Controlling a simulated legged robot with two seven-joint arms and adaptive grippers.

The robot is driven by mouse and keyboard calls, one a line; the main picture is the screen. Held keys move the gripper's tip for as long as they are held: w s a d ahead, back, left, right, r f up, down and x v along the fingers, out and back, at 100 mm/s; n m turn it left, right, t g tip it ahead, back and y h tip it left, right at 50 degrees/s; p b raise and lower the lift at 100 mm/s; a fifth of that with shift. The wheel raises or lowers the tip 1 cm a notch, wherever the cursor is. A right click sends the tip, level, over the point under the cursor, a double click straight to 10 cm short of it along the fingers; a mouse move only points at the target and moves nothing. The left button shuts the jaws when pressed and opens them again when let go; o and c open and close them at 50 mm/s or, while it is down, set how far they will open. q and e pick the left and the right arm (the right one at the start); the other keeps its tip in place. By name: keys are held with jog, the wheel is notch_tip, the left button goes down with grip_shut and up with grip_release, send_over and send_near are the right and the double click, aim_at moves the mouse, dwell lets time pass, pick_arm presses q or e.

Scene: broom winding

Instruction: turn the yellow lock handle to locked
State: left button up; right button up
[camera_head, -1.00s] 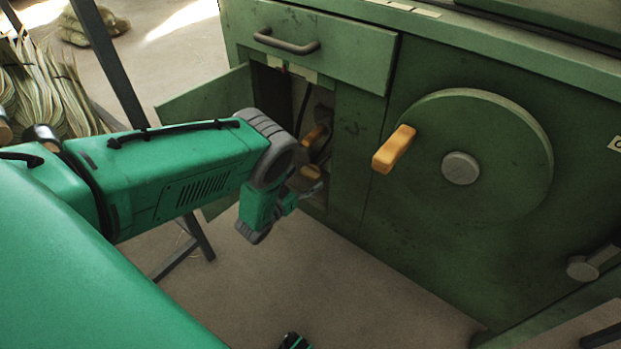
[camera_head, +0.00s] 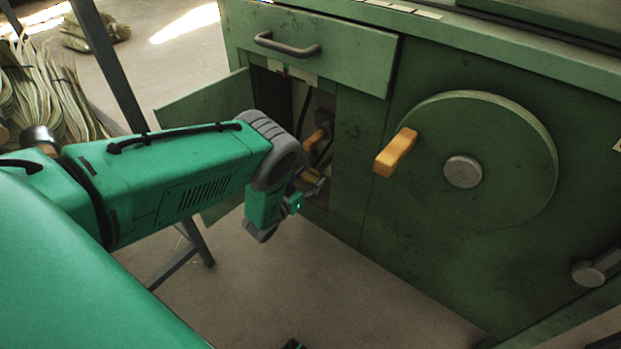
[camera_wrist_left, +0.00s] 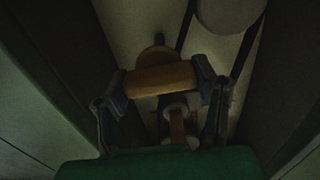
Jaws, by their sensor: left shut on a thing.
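The open compartment of the green cabinet holds two yellow-orange handles. The upper handle (camera_head: 317,138) is free, and the lower handle (camera_head: 311,175) is partly hidden at my left gripper (camera_head: 318,188). In the left wrist view, my left gripper (camera_wrist_left: 161,85) has its fingers on both ends of a yellow handle bar (camera_wrist_left: 160,79) and is shut on it. The bar lies crosswise, slightly tilted. A second small orange part (camera_wrist_left: 177,126) shows below it. I cannot read a locked mark.
A large round wheel (camera_head: 480,110) with an orange knob (camera_head: 396,152) is on the cabinet front, right of the compartment. The open cabinet door (camera_head: 200,101) stands left of the opening, behind my left arm. A drawer with a handle (camera_head: 287,45) is above.

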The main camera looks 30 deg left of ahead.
pick_arm(q)
jog(key=n, duration=0.3)
jog(key=shift+a+n, duration=0.2)
jog(key=shift+n, duration=0.2)
jog(key=n, duration=0.4)
jog(key=shift+a+f, duration=0.1)
jog(key=n, duration=0.4)
jog(key=shift+s+f+n, duration=0.1)
jog(key=shift+n, duration=0.3)
jog(key=shift+f+n, duration=0.1)
jog(key=shift+n, duration=1.4)
jog(key=shift+a, duration=0.1)
jog(key=o, duration=1.2)
